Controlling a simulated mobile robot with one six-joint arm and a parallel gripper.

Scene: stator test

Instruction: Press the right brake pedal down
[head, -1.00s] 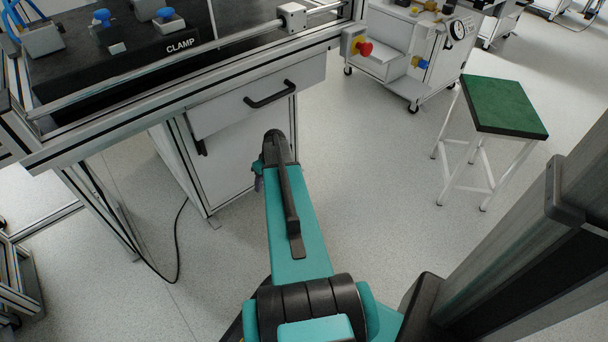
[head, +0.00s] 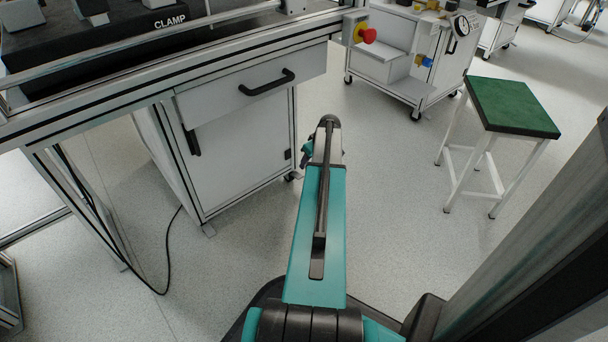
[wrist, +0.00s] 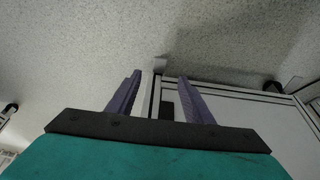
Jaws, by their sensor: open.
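No brake pedal can be made out in either view. My gripper (wrist: 159,77) shows in the wrist view with its two purple fingers apart and nothing held between them. Behind the fingers are the pale floor and the white cabinet (wrist: 240,108). In the head view my arm reaches forward over the floor, to the right of the cabinet (head: 235,155) under the bench. The arm's end hides most of the gripper there.
The workbench (head: 110,85) with a CLAMP fixture stands at the left. A red emergency button (head: 368,35) sits at its corner. A green-topped stool (head: 512,107) stands at the right and a white trolley (head: 400,65) behind. A black cable (head: 168,270) hangs to the floor. Floor between cabinet and stool is clear.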

